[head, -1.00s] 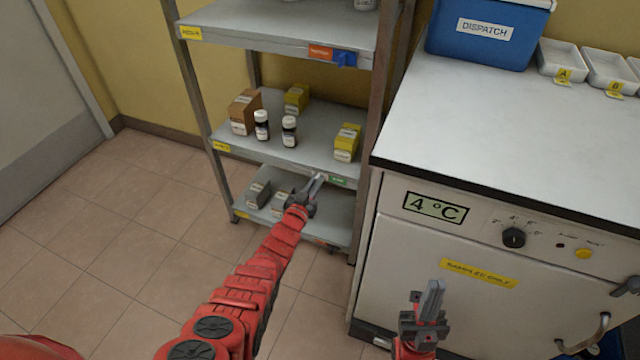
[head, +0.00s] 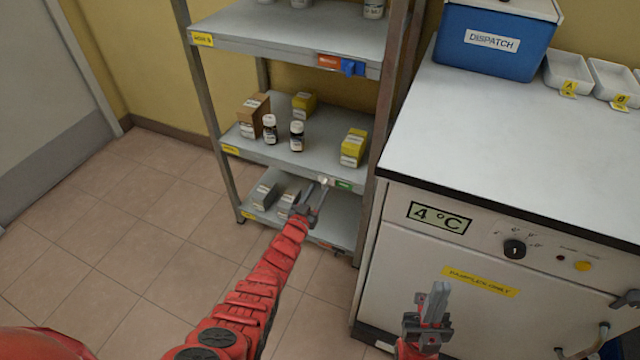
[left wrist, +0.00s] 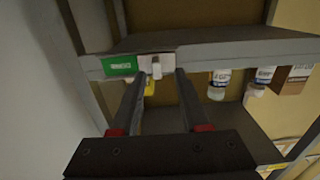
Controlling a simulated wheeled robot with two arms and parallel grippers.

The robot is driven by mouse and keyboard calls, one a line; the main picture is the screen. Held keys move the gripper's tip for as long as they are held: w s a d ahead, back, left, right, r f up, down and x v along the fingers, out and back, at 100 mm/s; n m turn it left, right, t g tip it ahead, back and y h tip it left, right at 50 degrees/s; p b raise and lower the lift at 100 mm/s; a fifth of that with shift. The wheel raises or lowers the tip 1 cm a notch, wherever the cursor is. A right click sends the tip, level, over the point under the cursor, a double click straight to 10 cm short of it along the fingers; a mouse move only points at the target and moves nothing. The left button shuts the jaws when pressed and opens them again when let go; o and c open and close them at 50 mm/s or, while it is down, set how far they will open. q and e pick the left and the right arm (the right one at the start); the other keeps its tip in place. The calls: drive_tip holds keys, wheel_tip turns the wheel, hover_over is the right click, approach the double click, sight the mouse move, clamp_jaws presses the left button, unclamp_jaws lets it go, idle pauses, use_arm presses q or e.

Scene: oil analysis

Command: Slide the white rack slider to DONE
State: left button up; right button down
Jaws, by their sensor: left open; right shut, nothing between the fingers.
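The white slider (head: 323,181) sits on the front edge of the middle shelf, just left of a green label (head: 344,185) at that edge's right end. In the left wrist view, which looks upside down, the white slider (left wrist: 156,67) stands beside the green label (left wrist: 120,66). My left gripper (head: 319,187) is open at the shelf edge. In the left wrist view its fingers (left wrist: 161,78) point at the slider, which shows between their tips; I cannot tell whether they touch it. My right gripper (head: 440,288) is shut and empty in front of the white cabinet.
Bottles and boxes (head: 297,137) stand on the middle shelf, and grey boxes (head: 265,190) on the bottom shelf. A blue and orange slider (head: 350,67) is on the upper shelf edge. The white cabinet (head: 470,250) stands close on the right. The floor at left is clear.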

use_arm(q)
drive_tip(key=p+v, duration=0.4)
drive_tip(key=v, duration=1)
drive_tip(key=shift+s, duration=0.35)
drive_tip(key=shift+a+r, duration=0.1)
drive_tip(key=shift+a, duration=0.05)
